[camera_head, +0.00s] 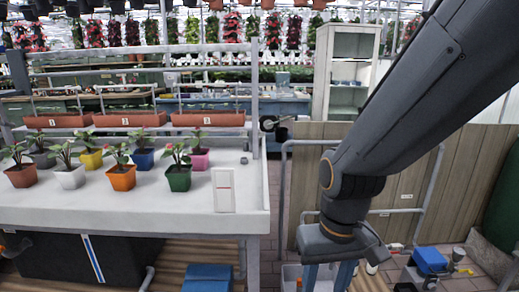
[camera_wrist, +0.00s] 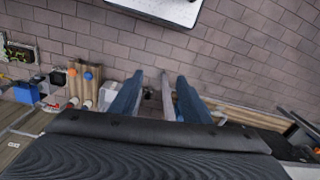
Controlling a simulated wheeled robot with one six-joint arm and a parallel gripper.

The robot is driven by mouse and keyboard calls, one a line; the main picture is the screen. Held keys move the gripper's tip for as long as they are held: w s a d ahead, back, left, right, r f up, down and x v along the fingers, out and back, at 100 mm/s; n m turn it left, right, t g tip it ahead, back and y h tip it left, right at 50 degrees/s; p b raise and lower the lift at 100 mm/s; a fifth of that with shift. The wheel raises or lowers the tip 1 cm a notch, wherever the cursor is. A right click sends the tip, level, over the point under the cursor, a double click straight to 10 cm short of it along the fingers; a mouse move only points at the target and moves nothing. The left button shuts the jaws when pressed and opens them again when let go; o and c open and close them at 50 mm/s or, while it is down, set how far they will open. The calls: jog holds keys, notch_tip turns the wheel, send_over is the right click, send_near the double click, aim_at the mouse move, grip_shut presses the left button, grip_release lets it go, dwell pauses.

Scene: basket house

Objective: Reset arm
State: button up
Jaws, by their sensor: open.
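My arm reaches down from the upper right in the head view. My gripper (camera_head: 326,280) points downward beside the right end of the white table, and its lower part is cut off by the frame's bottom edge. In the wrist view, the blue fingers of my gripper (camera_wrist: 154,95) stand apart with nothing between them. The brick-patterned floor (camera_wrist: 150,50) shows beyond them.
A white table (camera_head: 100,210) with several potted plants stands at the left. Beside my gripper are a grey rail (camera_head: 282,195), a wooden panel (camera_head: 410,165) and a pale bin (camera_head: 291,275). Blue equipment (camera_head: 430,261) stands at the lower right.

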jog(key=s+d+r+m+p, duration=0.1)
jog(key=s+d+r+p, duration=0.1)
jog(key=d+r+p, duration=0.5)
jog(key=shift+r+m+h+p, duration=0.3)
jog(key=shift+r+p, duration=0.1)
jog(key=shift+p, duration=0.6)
jog(key=shift+c, duration=0.3)
